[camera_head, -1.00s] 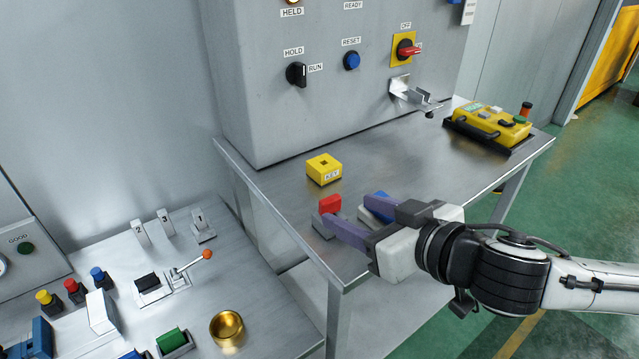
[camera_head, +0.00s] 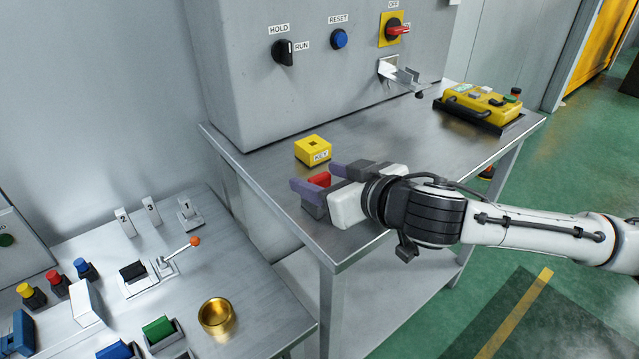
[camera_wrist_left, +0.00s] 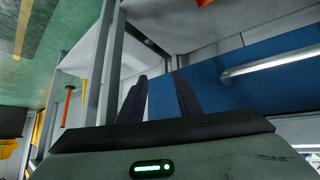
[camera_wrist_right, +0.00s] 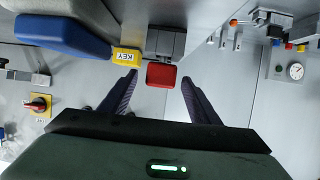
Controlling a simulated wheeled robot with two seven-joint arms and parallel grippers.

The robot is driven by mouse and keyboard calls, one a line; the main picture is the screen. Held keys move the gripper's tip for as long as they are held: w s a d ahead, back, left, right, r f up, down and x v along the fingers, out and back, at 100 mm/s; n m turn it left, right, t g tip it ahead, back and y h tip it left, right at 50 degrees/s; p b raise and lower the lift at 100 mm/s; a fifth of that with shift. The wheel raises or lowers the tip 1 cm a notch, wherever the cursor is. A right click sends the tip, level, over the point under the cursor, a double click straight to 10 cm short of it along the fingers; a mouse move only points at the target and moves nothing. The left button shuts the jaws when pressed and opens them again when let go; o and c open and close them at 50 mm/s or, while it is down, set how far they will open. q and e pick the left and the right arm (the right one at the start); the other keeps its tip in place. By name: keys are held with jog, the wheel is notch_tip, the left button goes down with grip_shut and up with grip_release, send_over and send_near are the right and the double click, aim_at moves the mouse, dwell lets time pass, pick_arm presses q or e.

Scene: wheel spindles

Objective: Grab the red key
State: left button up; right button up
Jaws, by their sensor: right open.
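The red key (camera_head: 319,180) sits in a grey holder (camera_head: 315,208) near the left edge of the metal table. My right gripper (camera_head: 312,176) is open, with its two purple fingers on either side of the red key. In the right wrist view, the red key (camera_wrist_right: 161,76) lies between the fingertips, with a visible gap on each side. My left gripper (camera_wrist_left: 159,76) shows only in its own wrist view, open and empty, away from the key.
A yellow block marked KEY (camera_head: 313,151) stands just behind the red key. A blue-topped piece (camera_wrist_right: 62,36) is beside it in the right wrist view. A yellow control box (camera_head: 482,105) is at the table's far right. The lower panel (camera_head: 190,270) carries levers and buttons.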

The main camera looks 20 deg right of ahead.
jog(key=shift+w+a+f, duration=0.15)
jog(key=shift+w, duration=0.25)
jog(key=shift+c, duration=0.4)
jog(key=c, duration=1.1)
jog(key=shift+o, duration=0.2)
